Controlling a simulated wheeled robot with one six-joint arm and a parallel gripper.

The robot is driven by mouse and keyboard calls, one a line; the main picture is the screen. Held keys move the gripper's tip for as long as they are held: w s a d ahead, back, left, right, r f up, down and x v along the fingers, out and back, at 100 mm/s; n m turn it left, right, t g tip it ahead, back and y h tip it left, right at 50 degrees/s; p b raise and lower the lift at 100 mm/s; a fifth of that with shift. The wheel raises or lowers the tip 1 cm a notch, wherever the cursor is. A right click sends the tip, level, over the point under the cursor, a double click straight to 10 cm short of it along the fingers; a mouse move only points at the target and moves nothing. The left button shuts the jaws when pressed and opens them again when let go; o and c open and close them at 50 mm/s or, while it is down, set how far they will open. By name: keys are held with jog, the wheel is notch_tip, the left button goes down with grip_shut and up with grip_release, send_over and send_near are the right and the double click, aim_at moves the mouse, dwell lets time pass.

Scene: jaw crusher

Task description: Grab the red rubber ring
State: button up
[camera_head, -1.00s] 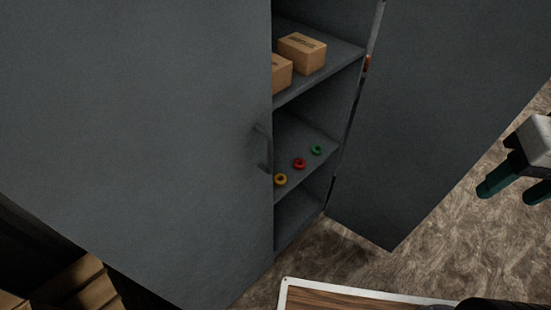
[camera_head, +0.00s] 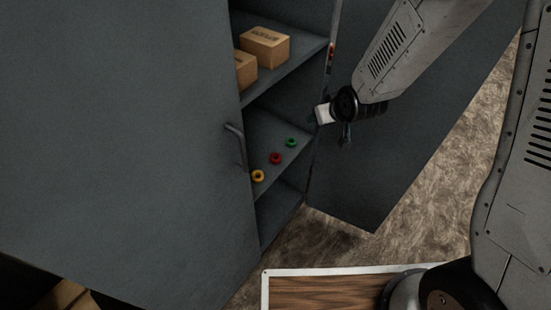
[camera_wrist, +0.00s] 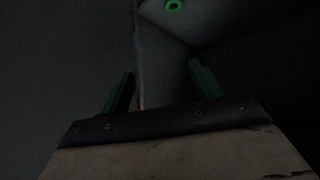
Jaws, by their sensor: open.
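The red rubber ring (camera_head: 276,158) lies on the middle shelf of the grey cabinet in the head view, between a yellow ring (camera_head: 258,176) and a green ring (camera_head: 292,142). My gripper (camera_wrist: 162,85) is open and empty in the wrist view, its two dark green fingers apart. In the head view my arm reaches in from the upper right, and its end is at the cabinet opening, right of the rings and above them. The green ring also shows at the top of the wrist view (camera_wrist: 174,5). The red ring does not show there.
The left cabinet door (camera_head: 120,130) is a wide grey panel with a handle (camera_head: 236,145). The open right door (camera_head: 400,150) stands beside my arm. Cardboard boxes (camera_head: 265,47) sit on the upper shelf. A wooden board with a white edge (camera_head: 325,292) is at the bottom.

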jog(key=a+f+n+t+y, duration=0.15)
jog(key=a+f, duration=0.35)
jog(key=f, duration=0.6)
jog(key=t+y, duration=0.2)
jog(key=y, duration=0.1)
send_near(276, 158)
jog(key=w, duration=0.2)
jog(key=shift+n+g, duration=0.25)
jog(key=shift+n, duration=0.1)
jog(key=x, duration=0.6)
jog(key=shift+s+a+f, duration=0.1)
jog(key=shift+a+f, duration=0.1)
jog(key=shift+a, duration=0.15)
jog(key=shift+w+a+f+h, duration=0.25)
jog(key=shift+w+f, duration=0.05)
jog(key=shift+w, duration=0.15)
jog(key=c, duration=1)
